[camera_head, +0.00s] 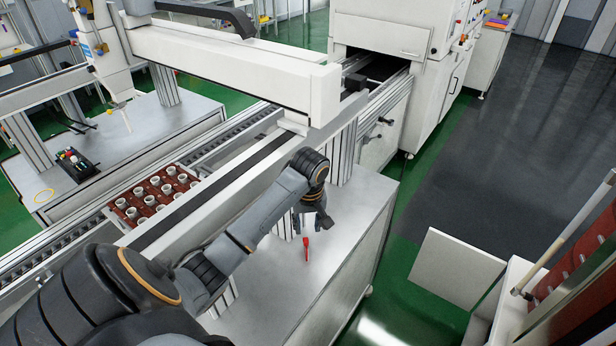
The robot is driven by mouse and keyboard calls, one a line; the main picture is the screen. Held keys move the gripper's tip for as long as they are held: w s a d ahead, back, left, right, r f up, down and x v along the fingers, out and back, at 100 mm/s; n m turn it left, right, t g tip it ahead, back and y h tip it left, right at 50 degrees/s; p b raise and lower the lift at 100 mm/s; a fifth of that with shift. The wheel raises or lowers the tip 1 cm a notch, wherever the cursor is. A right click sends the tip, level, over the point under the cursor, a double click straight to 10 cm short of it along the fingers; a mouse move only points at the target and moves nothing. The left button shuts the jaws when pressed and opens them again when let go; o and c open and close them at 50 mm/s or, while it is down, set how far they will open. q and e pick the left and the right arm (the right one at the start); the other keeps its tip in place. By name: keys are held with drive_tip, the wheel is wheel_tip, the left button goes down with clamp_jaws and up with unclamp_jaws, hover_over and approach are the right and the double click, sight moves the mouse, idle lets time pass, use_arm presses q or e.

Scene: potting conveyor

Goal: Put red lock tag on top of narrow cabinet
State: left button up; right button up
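A small red lock tag (306,249) lies on the bare grey top of the workbench (345,240) in the head view. My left gripper (311,222) hangs just above and behind the tag, fingers pointing down. Its fingers look spread, with nothing seen between them, and it appears apart from the tag. A narrow white cabinet (484,68) stands at the back right, beside the large white machine, with small coloured items on its top. My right gripper is not in view.
The conveyor and its white beam (225,68) run along the left of the bench. A red tray (113,217) of white cups sits on the line. At the lower right, a white cabinet door (455,268) stands open. Dark floor to the right is clear.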

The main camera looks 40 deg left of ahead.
use_arm(q)
drive_tip(key=shift+s+d+r, duration=0.1)
drive_tip(key=shift+r, duration=1.95)
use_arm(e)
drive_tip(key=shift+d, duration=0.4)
